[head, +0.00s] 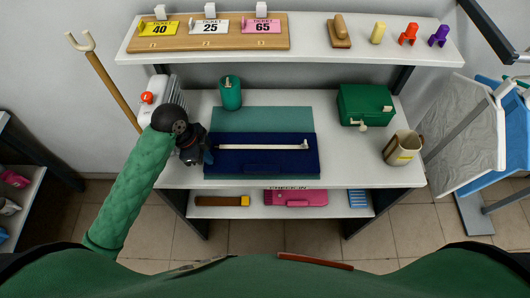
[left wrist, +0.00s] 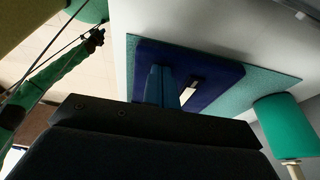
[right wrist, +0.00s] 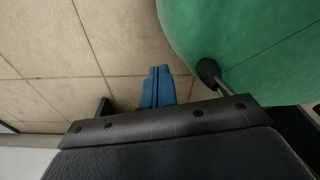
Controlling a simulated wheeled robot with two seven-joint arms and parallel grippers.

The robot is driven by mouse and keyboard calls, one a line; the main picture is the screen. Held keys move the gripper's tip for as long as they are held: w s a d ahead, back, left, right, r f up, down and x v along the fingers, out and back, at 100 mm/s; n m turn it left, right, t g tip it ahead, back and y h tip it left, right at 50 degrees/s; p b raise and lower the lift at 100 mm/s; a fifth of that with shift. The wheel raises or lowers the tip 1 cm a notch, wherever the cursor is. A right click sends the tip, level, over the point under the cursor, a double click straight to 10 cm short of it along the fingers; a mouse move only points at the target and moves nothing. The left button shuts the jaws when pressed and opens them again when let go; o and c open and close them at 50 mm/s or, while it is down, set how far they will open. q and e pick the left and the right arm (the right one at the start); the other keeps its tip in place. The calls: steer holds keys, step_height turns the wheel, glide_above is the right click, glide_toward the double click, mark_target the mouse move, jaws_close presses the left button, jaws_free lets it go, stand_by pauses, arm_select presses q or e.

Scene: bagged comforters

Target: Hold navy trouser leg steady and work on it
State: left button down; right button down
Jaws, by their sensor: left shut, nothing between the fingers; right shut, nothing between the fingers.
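The navy trouser leg (head: 262,168) lies flat on a teal mat (head: 262,118) on the white table. A pale bar (head: 262,147) with a small raised end at its right lies across the navy cloth. My left gripper (head: 208,156) is at the left edge of the cloth, shut and empty. In the left wrist view its blue fingers (left wrist: 158,86) are together in front of the navy cloth (left wrist: 205,75); I cannot tell whether they touch it. My right gripper (right wrist: 158,88) is shut and empty above the tiled floor, away from the table.
A green canister (head: 230,93), a green box with a crank (head: 365,105) and a beige mug (head: 403,148) stand around the mat. A white device with a red knob (head: 160,95) is behind my left arm. A shelf above holds numbered tickets (head: 210,27). Bagged comforters (head: 460,125) hang right.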

steer(key=shift+s+a+f, duration=0.15)
steer(key=shift+a, duration=0.05)
steer(key=shift+d, duration=0.6)
stand_by(0.4)
